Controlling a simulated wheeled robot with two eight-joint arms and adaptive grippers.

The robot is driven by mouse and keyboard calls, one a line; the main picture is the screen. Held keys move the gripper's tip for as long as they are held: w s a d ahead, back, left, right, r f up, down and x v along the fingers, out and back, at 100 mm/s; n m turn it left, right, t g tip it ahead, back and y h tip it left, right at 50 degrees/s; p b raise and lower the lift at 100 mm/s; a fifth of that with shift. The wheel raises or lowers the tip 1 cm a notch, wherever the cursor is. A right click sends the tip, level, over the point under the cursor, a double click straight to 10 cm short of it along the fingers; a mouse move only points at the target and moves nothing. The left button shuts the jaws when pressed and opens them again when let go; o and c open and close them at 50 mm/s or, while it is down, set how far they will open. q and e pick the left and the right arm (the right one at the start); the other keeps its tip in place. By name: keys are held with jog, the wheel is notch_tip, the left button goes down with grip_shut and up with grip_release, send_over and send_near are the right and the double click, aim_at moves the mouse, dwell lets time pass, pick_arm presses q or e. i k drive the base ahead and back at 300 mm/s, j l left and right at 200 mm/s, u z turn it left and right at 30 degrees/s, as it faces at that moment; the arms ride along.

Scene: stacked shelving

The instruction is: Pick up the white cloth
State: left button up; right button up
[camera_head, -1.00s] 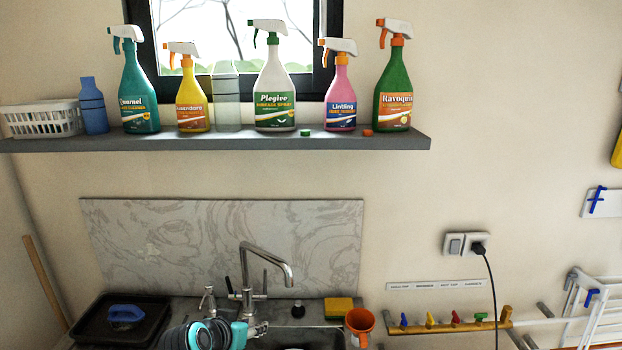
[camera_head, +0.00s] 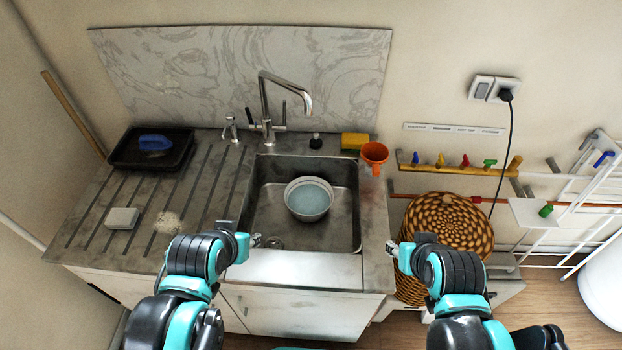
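A small pale, folded-looking block (camera_head: 122,218) lies on the left of the ribbed draining board; I cannot tell for sure whether it is the white cloth. A beige fluffy scrubber-like thing (camera_head: 168,222) lies to its right. My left gripper (camera_head: 256,240) is over the front left edge of the sink, right of both things and apart from them. My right gripper (camera_head: 391,247) is at the counter's right front edge, by the woven basket. Both gripper tips are small here, and I cannot tell whether they are open or shut. No held thing shows.
The sink (camera_head: 338,238) holds a white bowl (camera_head: 308,199) with water. A tall tap (camera_head: 268,100) stands behind it. A black tray (camera_head: 152,160) with a blue brush, a yellow sponge (camera_head: 354,142) and an orange cup (camera_head: 374,154) line the back. A woven basket (camera_head: 450,225) stands right.

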aim_at(118, 218)
jog(key=k+u, duration=0.1)
jog(key=u, duration=0.3)
jog(key=j+u, duration=0.15)
jog(key=u, duration=0.2)
jog(key=k+j+u, duration=0.1)
jog(key=u, duration=0.3)
jog(key=j+u, duration=0.1)
jog(key=u, duration=0.25)
jog(key=i+j, duration=0.2)
jog(key=j, duration=0.15)
jog(key=i+j+z, duration=0.45)
jog(key=j+z, duration=0.15)
jog(key=i+j+z, duration=0.15)
jog(key=j+z, duration=0.15)
jog(key=j, duration=0.25)
jog(key=z, duration=1.05)
